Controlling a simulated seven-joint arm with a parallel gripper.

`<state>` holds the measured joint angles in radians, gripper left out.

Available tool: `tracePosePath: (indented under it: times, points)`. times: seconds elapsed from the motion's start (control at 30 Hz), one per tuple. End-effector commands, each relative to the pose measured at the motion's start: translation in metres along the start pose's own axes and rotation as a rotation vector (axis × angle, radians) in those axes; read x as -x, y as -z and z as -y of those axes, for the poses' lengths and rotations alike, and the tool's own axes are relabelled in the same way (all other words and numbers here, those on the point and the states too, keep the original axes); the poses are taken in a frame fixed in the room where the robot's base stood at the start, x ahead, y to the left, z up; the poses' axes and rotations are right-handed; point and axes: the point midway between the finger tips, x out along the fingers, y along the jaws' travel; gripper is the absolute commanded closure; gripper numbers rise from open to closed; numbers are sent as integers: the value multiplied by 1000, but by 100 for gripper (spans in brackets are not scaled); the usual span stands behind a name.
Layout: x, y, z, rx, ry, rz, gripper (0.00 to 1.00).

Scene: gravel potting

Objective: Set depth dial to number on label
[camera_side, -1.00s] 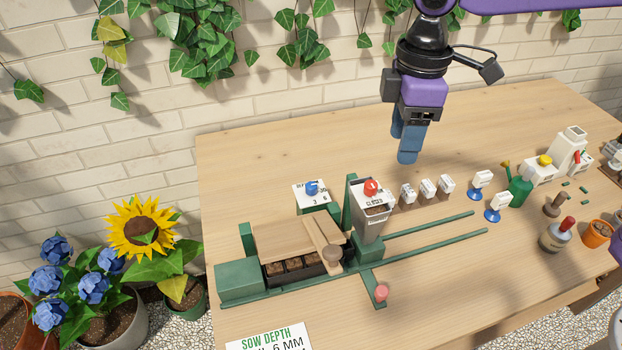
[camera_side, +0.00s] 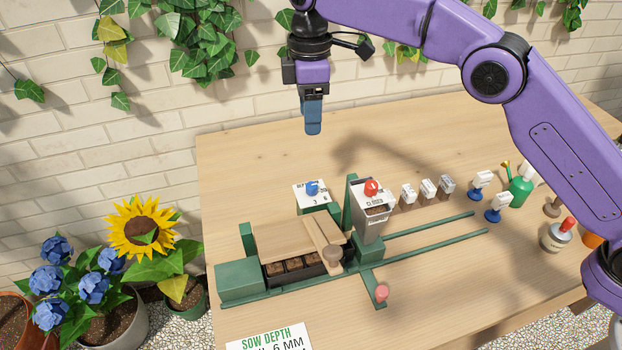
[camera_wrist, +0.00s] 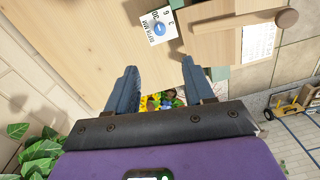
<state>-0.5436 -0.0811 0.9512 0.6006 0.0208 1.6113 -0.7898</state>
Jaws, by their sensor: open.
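The depth dial is a blue knob (camera_side: 312,187) on a white numbered plate (camera_side: 302,203), on a green mount behind the seeder. In the wrist view the blue knob (camera_wrist: 159,29) sits beyond my fingertips, with the plate's numbers partly legible.
A hopper with a red knob (camera_side: 371,187) marked "CLOSED" stands right of the dial. The wooden seeder cover (camera_side: 298,240) is in front. Several white-topped items (camera_side: 427,188) stand farther right. The table behind the dial is clear.

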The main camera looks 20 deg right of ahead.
Motion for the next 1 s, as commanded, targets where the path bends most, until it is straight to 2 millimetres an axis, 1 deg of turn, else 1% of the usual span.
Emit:
tracePosePath:
  times: [0.27, 0.8, 1.0]
  points:
    - [-28, -1, 0, -2, 2, 2, 47]
    - [-129, -1, 1, 0, 3, 1, 47]
    - [-157, -1, 0, -1, 2, 0, 47]
